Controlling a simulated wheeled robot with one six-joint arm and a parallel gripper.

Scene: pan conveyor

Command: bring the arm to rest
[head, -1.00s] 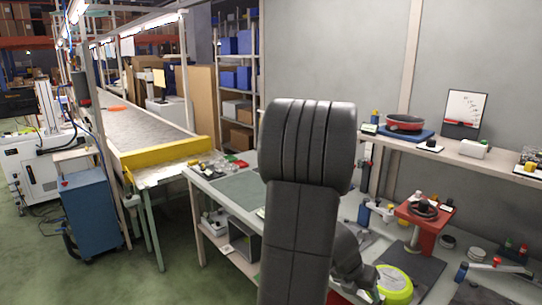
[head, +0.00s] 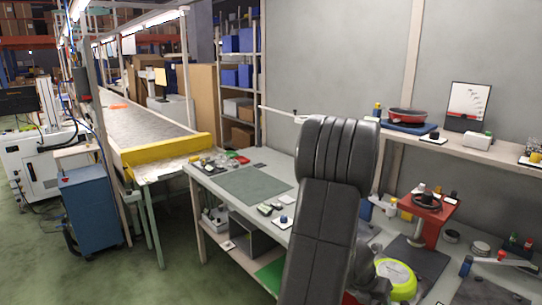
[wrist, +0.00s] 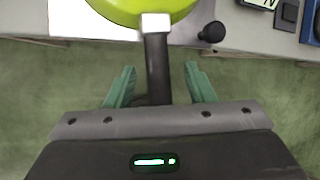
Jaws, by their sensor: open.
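A lime-green pan (head: 398,278) sits on the workbench at the lower right of the head view, partly hidden by my arm. In the wrist view the lime-green pan (wrist: 150,8) is at the top edge, and its dark handle (wrist: 157,72) points down toward my gripper. My gripper (wrist: 160,66) is open, with one teal finger on each side of the handle and visible space on both sides. I cannot tell how high the fingers are relative to the handle. In the head view my arm stands up in front of the bench and hides the fingers.
A red fixture (head: 432,214) stands on the bench right of my arm. A shelf (head: 470,150) behind holds a red pan (head: 407,115). A grey-green mat (head: 255,183) lies on the left part of the bench. A conveyor (head: 150,130) with a yellow end bar (head: 168,153) is at left.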

